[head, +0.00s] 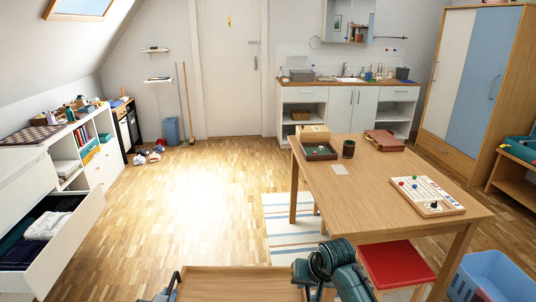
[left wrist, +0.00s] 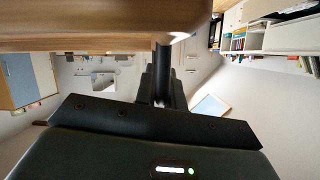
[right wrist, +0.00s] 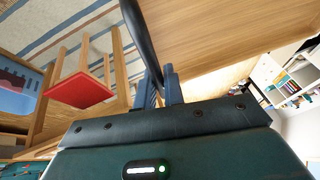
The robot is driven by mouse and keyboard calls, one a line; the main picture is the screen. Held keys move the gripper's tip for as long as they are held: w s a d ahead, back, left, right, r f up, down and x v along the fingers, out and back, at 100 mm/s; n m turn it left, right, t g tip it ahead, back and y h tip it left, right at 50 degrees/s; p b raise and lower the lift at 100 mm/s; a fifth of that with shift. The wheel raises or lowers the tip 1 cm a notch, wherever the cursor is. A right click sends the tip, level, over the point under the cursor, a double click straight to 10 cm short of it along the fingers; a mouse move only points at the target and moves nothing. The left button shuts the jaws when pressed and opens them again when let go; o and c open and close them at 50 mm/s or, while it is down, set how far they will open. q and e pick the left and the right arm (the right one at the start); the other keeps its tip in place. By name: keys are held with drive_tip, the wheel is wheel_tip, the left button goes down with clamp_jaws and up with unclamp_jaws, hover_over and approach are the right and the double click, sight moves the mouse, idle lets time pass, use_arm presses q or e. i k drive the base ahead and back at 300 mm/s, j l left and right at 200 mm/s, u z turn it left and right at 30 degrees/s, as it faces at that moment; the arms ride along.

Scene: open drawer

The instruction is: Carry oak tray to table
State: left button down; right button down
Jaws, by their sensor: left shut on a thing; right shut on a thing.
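The oak tray (head: 240,282) is at the bottom of the head view, in front of my body, its near part cut off by the frame. My left gripper (head: 174,288) is at its left end and my right gripper (head: 304,272) at its right end. In the left wrist view the tray (left wrist: 90,22) fills the top, and my left gripper (left wrist: 163,75) is shut on a dark handle. In the right wrist view my right gripper (right wrist: 160,85) is shut on the black handle (right wrist: 140,35) of the tray (right wrist: 225,30). The wooden table (head: 345,190) stands ahead to the right, apart from the tray.
On the table are a game board (head: 425,195), a green-lined box (head: 320,152), a dark cup (head: 348,149) and a reddish case (head: 384,140). A red stool (head: 398,264) and blue crate (head: 495,275) stand near it. An open drawer (head: 75,235) juts out at left. The floor between is clear.

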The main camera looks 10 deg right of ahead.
sight(353, 190)
drive_tip(key=i, duration=1.7)
drive_tip(key=i+j, duration=0.1)
drive_tip(key=i, duration=1.6)
drive_tip(key=i+l+z, duration=0.1)
drive_tip(key=z, duration=2.6)
